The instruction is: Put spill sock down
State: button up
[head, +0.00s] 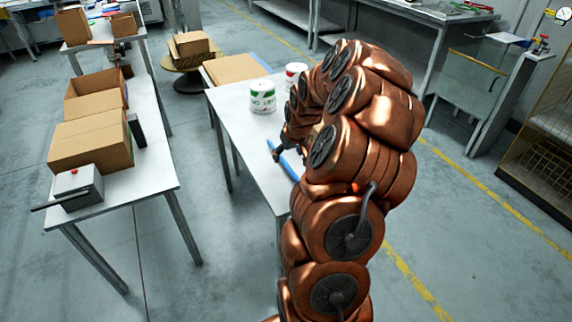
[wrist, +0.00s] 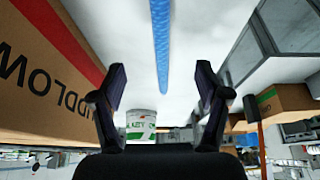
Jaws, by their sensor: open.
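The spill sock is a long blue roll (head: 290,164) lying on the white table (head: 232,112), partly hidden behind my arm in the head view. In the wrist view the sock (wrist: 161,40) runs down from the top edge, in line with the gap between my fingers. My gripper (wrist: 162,72) is open, with its two dark fingers wide apart and nothing touching them. In the head view only a small dark part of my gripper (head: 279,153) shows, close beside the sock.
A white and green can (head: 262,96) and a red-marked can (head: 296,75) stand on the same table. A cardboard box (head: 235,69) is at its far end. A large lettered box (wrist: 45,85) fills the left of the wrist view. Another table (head: 150,170) with boxes stands left.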

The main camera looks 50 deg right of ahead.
aim_at(287, 162)
jog(key=shift+f, duration=0.4)
jog(key=x, duration=0.1)
jog(key=p+x, duration=0.1)
jog(key=x, duration=0.1)
jog(key=shift+s+a+f, duration=0.25)
jog(key=shift+f, duration=0.2)
jog(key=shift+w+d+f, duration=0.1)
jog(key=shift+w+f, duration=0.1)
jog(key=shift+f, duration=0.15)
jog(key=c, duration=1.4)
jog(key=shift+r, duration=0.1)
jog(key=shift+r+b, duration=0.35)
jog(key=shift+r, duration=1.3)
jog(key=s+a+b, duration=0.1)
jog(key=s+a, duration=0.2)
jog(key=s, duration=0.1)
jog(key=s+a+r+b, duration=0.1)
jog(key=s+a, duration=0.2)
jog(key=s, duration=0.1)
jog(key=s+a+b, duration=0.1)
jog(key=s+a, duration=0.2)
jog(key=s, duration=0.2)
jog(key=shift+a+r, duration=0.15)
jog(key=shift+r, duration=0.15)
